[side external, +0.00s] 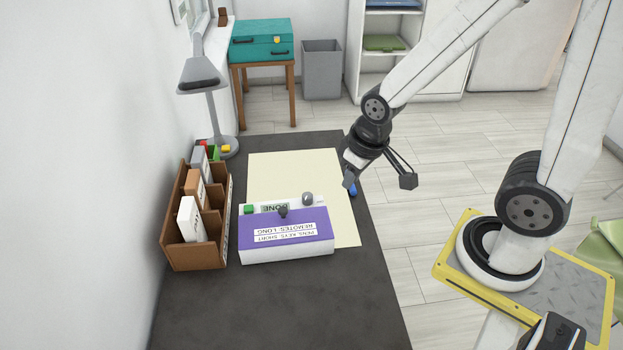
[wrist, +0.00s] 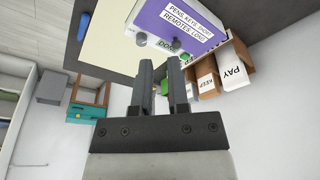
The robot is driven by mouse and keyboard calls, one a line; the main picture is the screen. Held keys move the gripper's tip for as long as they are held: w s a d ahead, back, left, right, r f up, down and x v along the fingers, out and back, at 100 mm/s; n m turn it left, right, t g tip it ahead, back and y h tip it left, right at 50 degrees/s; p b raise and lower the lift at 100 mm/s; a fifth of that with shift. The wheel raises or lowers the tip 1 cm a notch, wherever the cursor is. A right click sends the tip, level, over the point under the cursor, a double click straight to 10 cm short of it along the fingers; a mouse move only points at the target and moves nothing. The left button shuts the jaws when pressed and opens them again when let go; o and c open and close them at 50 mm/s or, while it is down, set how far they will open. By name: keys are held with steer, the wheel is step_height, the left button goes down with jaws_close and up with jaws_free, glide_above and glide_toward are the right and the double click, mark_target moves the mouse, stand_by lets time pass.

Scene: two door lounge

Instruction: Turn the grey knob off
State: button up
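The grey knob (side external: 308,198) sits at the right end of the white face of a purple-topped box (side external: 287,226) on the dark table. In the wrist view the grey knob (wrist: 140,38) shows beyond the fingertips. A dark knob (side external: 283,211) stands near the middle, beside a small display reading "DONE" (side external: 274,208). A green button (side external: 249,209) is at the left end. My gripper (side external: 349,183) is to the right of the box, apart from the knob. In the wrist view my gripper (wrist: 161,62) has its two fingers apart with nothing between them.
A brown sorter (side external: 197,255) with labelled slots stands left of the box. A grey lamp (side external: 214,115) is behind it. A pale yellow mat (side external: 290,168) lies behind the box. A blue object (side external: 353,190) lies at the table's right edge near my gripper.

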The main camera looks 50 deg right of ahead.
steer(key=o, duration=0.7)
steer(key=shift+w+f+m, duration=0.1)
steer(key=shift+w+m, duration=0.2)
steer(key=shift+c, duration=0.2)
steer(key=m+g, duration=0.2)
steer(key=m, duration=1.3)
glide_toward(307, 195)
steer(key=shift+s+a+f, duration=0.15)
steer(key=shift+a+f, duration=0.05)
steer(key=shift+f, duration=0.2)
steer(key=shift+w+d+f+m, duration=0.2)
steer(key=shift+w+f+m, duration=0.05)
steer(key=shift+f+m, duration=0.2)
steer(key=shift+w+f, duration=0.1)
steer(key=shift+f, duration=3.75)
